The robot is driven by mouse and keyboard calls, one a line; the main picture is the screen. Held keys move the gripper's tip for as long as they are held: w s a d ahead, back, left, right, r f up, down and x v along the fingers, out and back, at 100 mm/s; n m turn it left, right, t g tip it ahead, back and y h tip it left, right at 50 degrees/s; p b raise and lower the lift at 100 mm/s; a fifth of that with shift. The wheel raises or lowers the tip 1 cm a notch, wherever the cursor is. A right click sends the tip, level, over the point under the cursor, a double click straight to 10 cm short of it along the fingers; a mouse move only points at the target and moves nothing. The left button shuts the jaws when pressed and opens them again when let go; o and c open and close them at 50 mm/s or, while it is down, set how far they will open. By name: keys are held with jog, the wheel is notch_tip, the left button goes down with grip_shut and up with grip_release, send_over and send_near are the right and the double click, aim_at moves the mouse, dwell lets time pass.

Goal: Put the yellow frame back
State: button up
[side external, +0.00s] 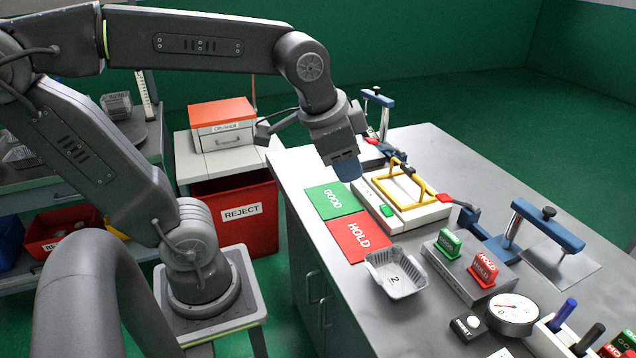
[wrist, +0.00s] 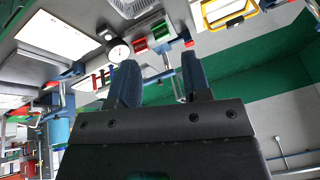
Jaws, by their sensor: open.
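The yellow frame (side external: 384,196) is on a white device (side external: 412,222) with a green button, on the grey table. Whether it lies flat or is slightly raised is hard to tell. Part of the frame also shows at the top of the wrist view (wrist: 236,20). My gripper (side external: 346,168) is open and empty. It is above the table's left side, to the left of the frame and apart from it, near the green GOOD pad. In the wrist view, the two blue fingers of my gripper (wrist: 160,75) are spread with nothing between them.
A foil tray (side external: 395,280) marked 2 stands in front of the red HOLD pad (side external: 360,238); the green GOOD pad (side external: 334,200) is behind. Blue clamps (side external: 545,228), a block with GOOD and HOLD tags (side external: 466,275) and a dial (side external: 512,312) stand to the right.

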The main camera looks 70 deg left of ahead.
jog(key=s+d+f+n, duration=0.1)
jog(key=s+f+n, duration=0.1)
jog(key=s, duration=0.3)
jog(key=shift+d+f+n+t+h, duration=0.3)
jog(key=shift+f+n+t+h, duration=0.1)
jog(key=shift+n, duration=0.1)
